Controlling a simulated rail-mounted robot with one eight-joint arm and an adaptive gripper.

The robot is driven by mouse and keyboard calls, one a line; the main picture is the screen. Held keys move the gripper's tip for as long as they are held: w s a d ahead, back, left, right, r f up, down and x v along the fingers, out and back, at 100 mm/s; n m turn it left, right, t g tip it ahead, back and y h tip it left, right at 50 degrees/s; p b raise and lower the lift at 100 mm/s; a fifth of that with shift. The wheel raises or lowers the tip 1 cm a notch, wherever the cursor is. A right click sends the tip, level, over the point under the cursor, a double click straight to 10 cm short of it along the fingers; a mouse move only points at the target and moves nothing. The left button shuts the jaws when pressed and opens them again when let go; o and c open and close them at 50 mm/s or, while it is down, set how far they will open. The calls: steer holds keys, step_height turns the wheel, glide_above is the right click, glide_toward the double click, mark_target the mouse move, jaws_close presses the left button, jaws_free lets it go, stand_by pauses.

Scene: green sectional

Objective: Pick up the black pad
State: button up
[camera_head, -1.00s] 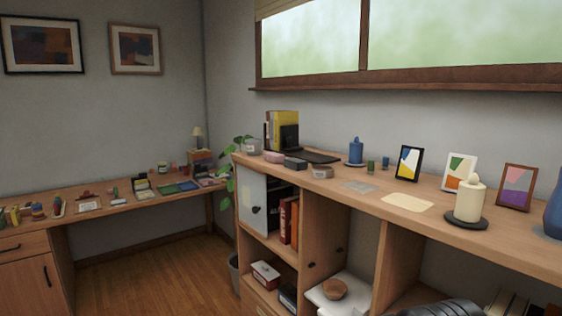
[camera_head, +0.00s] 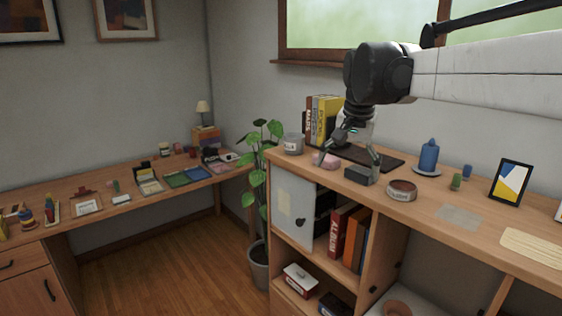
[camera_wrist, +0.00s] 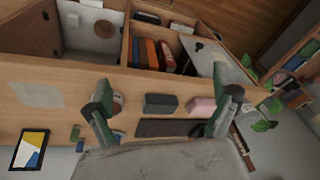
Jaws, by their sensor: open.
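A flat black pad (camera_head: 392,160) lies on the wooden shelf top, partly hidden behind my gripper in the head view. In the wrist view the pad (camera_wrist: 165,128) lies between my fingers, near the gripper's palm. A small dark grey block (camera_head: 357,175) sits in front of the pad; in the wrist view the block (camera_wrist: 160,104) is between the fingertips. My gripper (camera_head: 348,160) points down over this area with its fingers spread wide and nothing held. In the wrist view my gripper (camera_wrist: 167,92) is also open. Its exact height is hard to tell.
A pink block (camera_head: 326,161) is close to the left finger, and a round brownish tin (camera_head: 401,190) stands right of the dark block. A grey pot (camera_head: 293,143), books (camera_head: 323,118) and a blue candle (camera_head: 429,155) stand around. A leafy plant (camera_head: 257,180) is left of the shelf.

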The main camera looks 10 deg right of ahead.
steer(key=w+d+r+m+g+p, duration=0.1)
steer(key=w+d+r+m+p, duration=0.15)
steer(key=w+d+r, duration=0.35)
steer(key=m+g+p, duration=0.2)
steer(key=m+p, duration=0.1)
steer(key=p, duration=0.1)
glide_above(361, 170)
steer(key=f, duration=0.1)
steer(key=shift+n+y, duration=0.25)
steer(key=shift+y, duration=0.05)
steer(key=f, duration=0.8)
steer(key=shift+w+a+p, duration=0.2)
steer(key=shift+p, duration=0.2)
steer(key=shift+s+d+f+p, duration=0.15)
steer(key=shift+f+p, duration=0.2)
steer(key=shift+f, duration=1.05)
steer(key=shift+w+d+f+p, duration=0.1)
steer(key=shift+f+p, duration=0.2)
steer(key=shift+f, duration=1.05)
steer(key=shift+c, duration=0.5)
steer(key=c, duration=1)
